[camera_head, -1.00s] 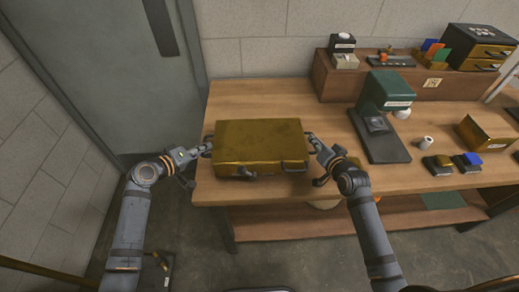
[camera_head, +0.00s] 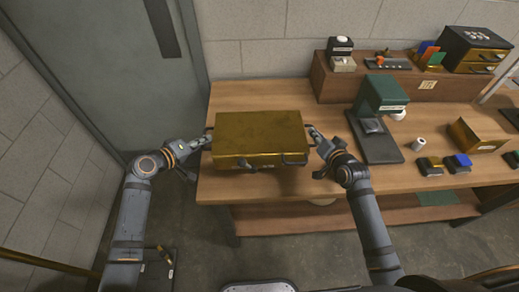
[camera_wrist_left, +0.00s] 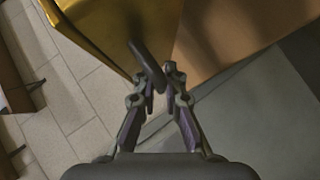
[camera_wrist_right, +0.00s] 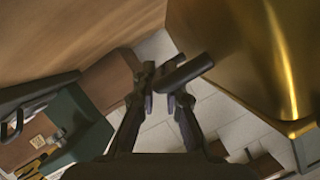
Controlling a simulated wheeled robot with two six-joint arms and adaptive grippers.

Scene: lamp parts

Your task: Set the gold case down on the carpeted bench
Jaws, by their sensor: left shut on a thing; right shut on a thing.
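The gold case (camera_head: 258,132) is a closed rectangular box with dark fittings on its front and a dark handle at each side. It is level and appears to hang above the wooden workbench (camera_head: 223,187), with a shadow under and beside it. My left gripper (camera_head: 207,140) is shut on the left side handle (camera_wrist_left: 147,66). My right gripper (camera_head: 314,137) is shut on the right side handle (camera_wrist_right: 186,72). The case also shows in the left wrist view (camera_wrist_left: 105,30) and the right wrist view (camera_wrist_right: 235,45). I see no carpeted bench.
A green lamp-like device (camera_head: 381,93) stands right of the case, beside a small white cylinder (camera_head: 418,144). An open gold box (camera_head: 474,136) and small coloured blocks (camera_head: 457,161) lie further right. A raised wooden shelf (camera_head: 345,87) runs along the back. A grey door (camera_head: 105,75) is at left.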

